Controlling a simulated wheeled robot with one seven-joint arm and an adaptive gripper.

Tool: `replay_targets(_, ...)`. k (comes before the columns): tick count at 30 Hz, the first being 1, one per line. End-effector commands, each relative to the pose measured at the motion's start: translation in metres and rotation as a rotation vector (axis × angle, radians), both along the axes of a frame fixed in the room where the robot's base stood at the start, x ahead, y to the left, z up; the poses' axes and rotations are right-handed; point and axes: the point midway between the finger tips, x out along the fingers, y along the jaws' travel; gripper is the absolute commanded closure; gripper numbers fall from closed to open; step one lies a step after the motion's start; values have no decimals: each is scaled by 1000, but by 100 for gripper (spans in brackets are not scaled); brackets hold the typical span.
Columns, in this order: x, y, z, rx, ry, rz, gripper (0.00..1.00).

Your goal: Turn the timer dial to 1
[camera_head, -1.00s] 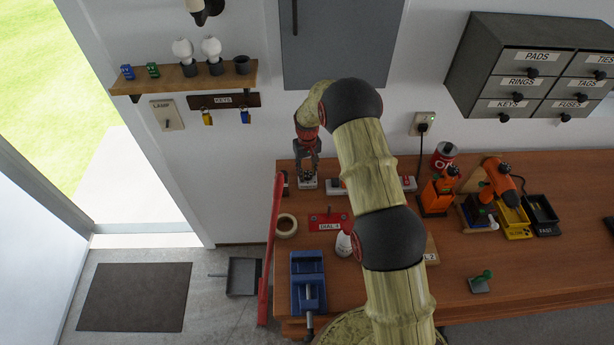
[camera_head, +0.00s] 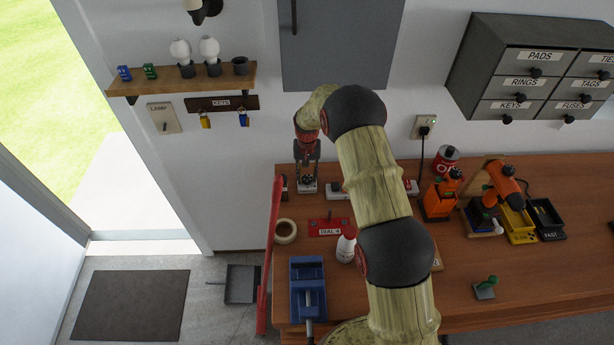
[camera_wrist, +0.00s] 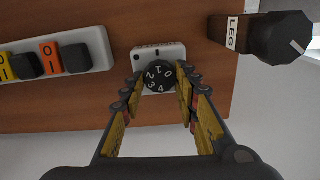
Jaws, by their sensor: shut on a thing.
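The timer is a small white box (camera_wrist: 158,52) with a round black dial (camera_wrist: 159,77) carrying white numbers. In the wrist view the 1 is at the top of the dial, close to in line with the short dark mark on the box; 2 is left of it and 0 right. My gripper (camera_wrist: 161,87) has its fingertips on both sides of the dial, shut on it. In the head view the timer (camera_head: 308,187) sits at the back left of the wooden bench, under my downward-pointing gripper (camera_head: 307,176).
A power strip (camera_wrist: 60,55) with orange and black switches lies left of the timer in the wrist view. A dark knob-like thing (camera_wrist: 265,38) labelled LEG is at right. In the head view, a tape roll (camera_head: 286,231), red DIAL sign (camera_head: 329,227) and blue vise (camera_head: 306,285) stand nearer.

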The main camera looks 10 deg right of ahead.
Motion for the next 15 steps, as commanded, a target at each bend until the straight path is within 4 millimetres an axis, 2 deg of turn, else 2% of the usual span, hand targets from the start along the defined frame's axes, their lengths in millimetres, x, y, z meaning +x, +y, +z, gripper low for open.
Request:
replay_targets(5,1,0,1,0,-4,1,94)
replay_targets(6,2,0,2,0,-4,1,68)
replay_targets(15,1,0,1,-1,-2,1,51)
